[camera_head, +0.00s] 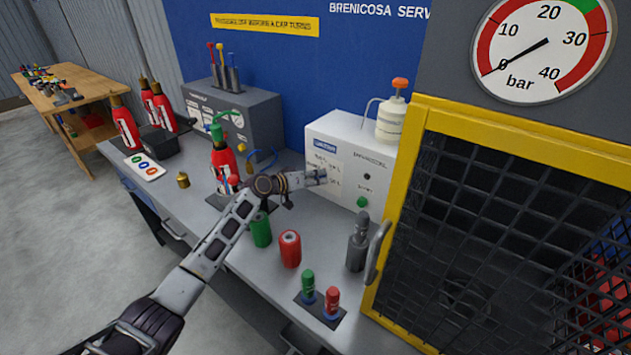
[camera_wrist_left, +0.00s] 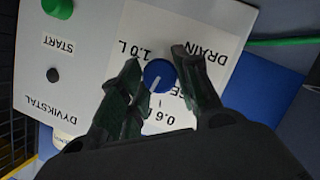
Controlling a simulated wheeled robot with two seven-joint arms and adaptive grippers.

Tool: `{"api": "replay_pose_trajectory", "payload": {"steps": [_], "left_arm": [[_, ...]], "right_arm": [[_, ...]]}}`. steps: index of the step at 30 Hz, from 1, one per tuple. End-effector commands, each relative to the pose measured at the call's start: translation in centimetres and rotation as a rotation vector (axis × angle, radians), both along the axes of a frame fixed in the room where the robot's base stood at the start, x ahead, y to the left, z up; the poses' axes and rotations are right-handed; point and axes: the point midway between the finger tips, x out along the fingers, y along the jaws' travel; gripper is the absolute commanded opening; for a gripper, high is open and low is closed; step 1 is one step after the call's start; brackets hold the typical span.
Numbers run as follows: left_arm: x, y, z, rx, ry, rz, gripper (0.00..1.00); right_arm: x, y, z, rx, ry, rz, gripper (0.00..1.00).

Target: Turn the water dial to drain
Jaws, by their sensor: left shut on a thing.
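The water dial (camera_wrist_left: 158,74) is a small blue knob with a white pointer line, on the white label of a machine. In the left wrist view the picture is turned, so the print is upside down. DRAIN (camera_wrist_left: 205,55) is at the upper right of the dial, 1.0 L at the upper left and 0.6 below. The pointer points down and slightly left, away from DRAIN. My left gripper (camera_head: 322,177) reaches the front of the white machine (camera_head: 335,128). Its fingers are shut on the dial, one each side. The gripper hides the dial in the head view.
A green START button (camera_wrist_left: 57,8) sits near the dial on the panel. On the bench stand red (camera_head: 290,250) and green (camera_head: 261,230) cylinders, a grey bottle (camera_head: 358,243) and an extinguisher (camera_head: 223,165). A yellow-framed mesh cage (camera_head: 470,190) closes off the right.

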Motion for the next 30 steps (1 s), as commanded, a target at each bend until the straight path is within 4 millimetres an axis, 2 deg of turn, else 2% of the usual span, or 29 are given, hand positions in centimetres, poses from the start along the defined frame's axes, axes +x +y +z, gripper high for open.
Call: {"api": "replay_pose_trajectory", "payload": {"steps": [11,12,17,30], "left_arm": [[-0.01,0.04,-0.05,-0.003,0.003,0.0,0.09],[0.0,0.04,-0.04,-0.002,0.003,0.001,0.34],[0.0,0.04,-0.04,-0.003,0.003,0.0,0.54],[0.02,0.01,0.33,-0.003,0.002,0.0,0.54]], "right_arm": [[0.32,0.87,-0.03,0.009,-0.003,0.0,0.93],[0.32,0.87,-0.03,0.009,-0.003,0.001,0.93],[0.26,0.86,-0.04,0.009,-0.002,0.001,0.93],[-0.31,0.58,-0.07,0.006,0.005,0.003,0.93]]}}
